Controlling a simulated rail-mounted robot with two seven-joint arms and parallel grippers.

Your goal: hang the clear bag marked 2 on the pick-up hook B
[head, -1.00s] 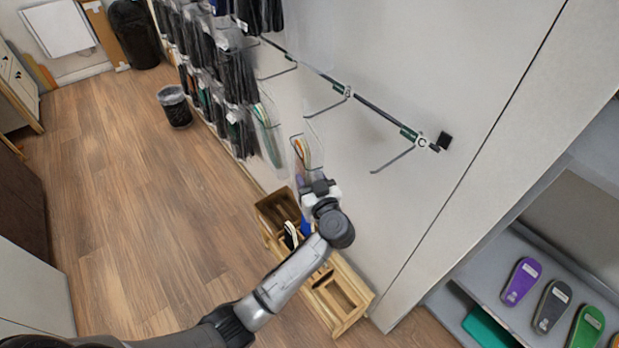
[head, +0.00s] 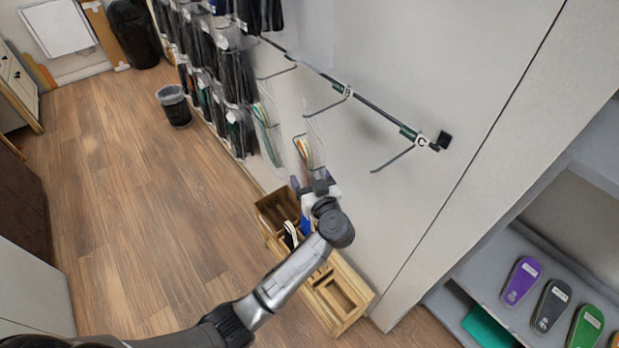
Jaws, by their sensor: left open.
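The pick-up hook B (head: 325,106) juts from the dark rail on the pale wall, its B label at the rail end. A clear bag (head: 312,148) with striped insoles inside is at the outer end of hook B and appears to hang from it. I cannot read a number on it. My left gripper (head: 316,186) is open just below the bag. The fingertips overlap the bag's lower end in the picture, so I cannot tell if they touch it. My right gripper is out of view.
Another clear bag (head: 266,132) hangs on the hook to the left. Hook C (head: 394,158) is empty on the right. A wooden rack (head: 347,297) stands below my left gripper. Dark packs (head: 238,80) crowd the wall at left. Open floor lies left.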

